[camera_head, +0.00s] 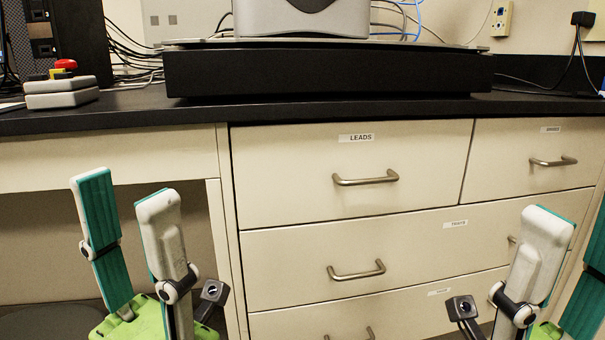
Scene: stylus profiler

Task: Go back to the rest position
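My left gripper (126,192) is at the lower left, in front of the cabinet, with its fingers pointing up. Its two teal-and-grey fingers stand apart with nothing between them. My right gripper (574,214) is at the lower right, also pointing up. Its fingers are apart and I see nothing held; the outer finger is partly cut off by the picture's right edge. The grey base of an instrument (300,20) stands on a black slab (330,72) on the counter; its top is out of view.
The dark counter (140,110) runs across above cream drawers (290,190) with protruding metal handles (365,180). A small control box (62,93) with a red button and a black computer case (85,40) stand at left. Cables lie behind. Open knee space (40,240) is at lower left.

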